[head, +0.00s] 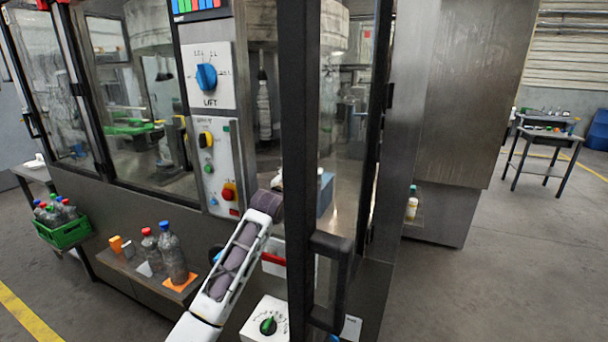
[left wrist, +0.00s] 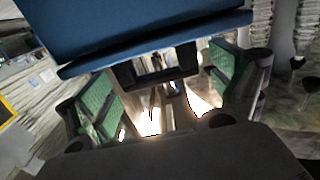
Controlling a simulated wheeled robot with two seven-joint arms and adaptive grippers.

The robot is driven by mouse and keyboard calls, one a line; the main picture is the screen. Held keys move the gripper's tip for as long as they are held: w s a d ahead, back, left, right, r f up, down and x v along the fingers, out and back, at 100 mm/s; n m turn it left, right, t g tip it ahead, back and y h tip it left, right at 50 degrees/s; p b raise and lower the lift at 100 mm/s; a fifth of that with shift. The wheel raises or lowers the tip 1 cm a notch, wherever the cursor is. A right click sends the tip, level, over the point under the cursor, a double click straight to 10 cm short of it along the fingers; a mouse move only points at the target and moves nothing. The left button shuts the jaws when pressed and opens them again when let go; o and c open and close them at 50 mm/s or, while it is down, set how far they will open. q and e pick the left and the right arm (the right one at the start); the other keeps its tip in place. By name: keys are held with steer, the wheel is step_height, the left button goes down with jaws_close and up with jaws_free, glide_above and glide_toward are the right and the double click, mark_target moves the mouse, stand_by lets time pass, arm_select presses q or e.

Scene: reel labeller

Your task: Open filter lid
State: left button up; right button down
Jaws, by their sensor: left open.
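A blue box-like part (head: 325,192) stands inside the machine, seen through the clear door. I take it for the filter housing with its lid, but I cannot tell lid from body. In the left wrist view a blue slab with a straight lower edge (left wrist: 150,38) fills the top, close in front of my gripper. My left gripper (head: 279,181) reaches into the machine beside the blue part, mostly hidden by my wrist and the door frame. In the wrist view my left gripper (left wrist: 160,90) is open, green pads wide apart, with nothing between them. My right gripper is not in view.
The black door frame (head: 297,130) and its handle (head: 335,268) stand just right of my arm. A LIFT panel (head: 207,80) is left of it. Bottles (head: 172,255) stand on a ledge, with a green crate (head: 65,233) further left. A white knob box (head: 266,322) is below.

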arm_select(q)
steer(key=shift+w+d, duration=0.15)
steer(key=shift+w, duration=0.25)
steer(key=c, duration=1.5)
